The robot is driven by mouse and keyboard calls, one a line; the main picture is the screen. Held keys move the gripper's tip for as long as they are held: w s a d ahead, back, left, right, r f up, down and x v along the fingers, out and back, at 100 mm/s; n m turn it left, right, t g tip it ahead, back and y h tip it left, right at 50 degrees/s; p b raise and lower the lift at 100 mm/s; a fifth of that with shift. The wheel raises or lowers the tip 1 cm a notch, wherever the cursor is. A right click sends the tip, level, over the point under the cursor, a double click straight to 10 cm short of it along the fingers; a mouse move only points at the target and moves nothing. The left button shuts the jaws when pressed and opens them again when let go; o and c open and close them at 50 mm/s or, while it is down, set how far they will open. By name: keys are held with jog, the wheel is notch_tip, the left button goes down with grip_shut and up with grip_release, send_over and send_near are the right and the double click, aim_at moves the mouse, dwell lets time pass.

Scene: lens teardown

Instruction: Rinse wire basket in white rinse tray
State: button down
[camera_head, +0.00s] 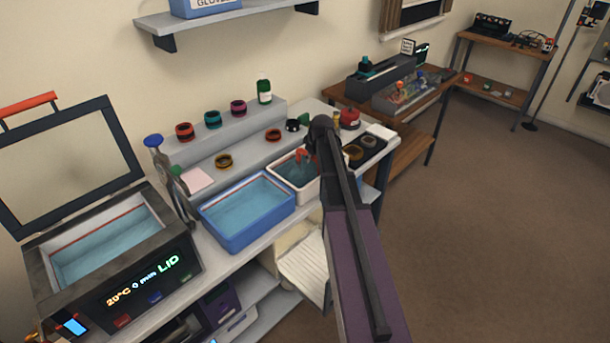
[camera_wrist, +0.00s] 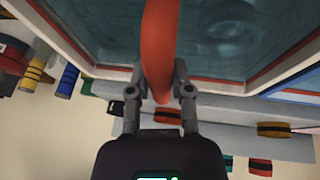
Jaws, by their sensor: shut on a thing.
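My gripper (camera_wrist: 160,88) is shut on an orange-red curved handle (camera_wrist: 160,40), seen close up in the wrist view. In the head view the orange-red handle (camera_head: 301,156) shows over the white rinse tray (camera_head: 283,190), beside my dark arm. The tray holds bluish water (camera_wrist: 110,25) with a red line around its inner wall. I take the handle to be the wire basket's; its mesh body is not clear in either view. Faint round shapes show in the water, and I cannot tell whether they are ripples or an object. My arm hides part of the tray.
A blue water tray (camera_head: 247,238) stands just left of the white one. Further left is a bath with its lid open (camera_head: 100,240). Several lens rings (camera_head: 224,161) and a green bottle (camera_head: 264,90) stand behind. A red object (camera_head: 349,119) and dark pad (camera_head: 366,146) are at right.

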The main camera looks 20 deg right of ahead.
jog(key=shift+f, duration=0.1)
jog(key=shift+f+b, duration=0.45)
jog(key=shift+b, duration=0.05)
jog(key=shift+r, duration=0.2)
jog(key=shift+r+p, duration=0.4)
jog(key=shift+p, duration=0.2)
jog(key=shift+f, duration=0.15)
jog(key=shift+f+b, duration=0.45)
jog(key=shift+b, duration=0.15)
jog(key=shift+r, duration=0.2)
jog(key=shift+r+p, duration=0.4)
jog(key=shift+p, duration=0.2)
jog(key=shift+f, duration=0.15)
dwell(0.3)
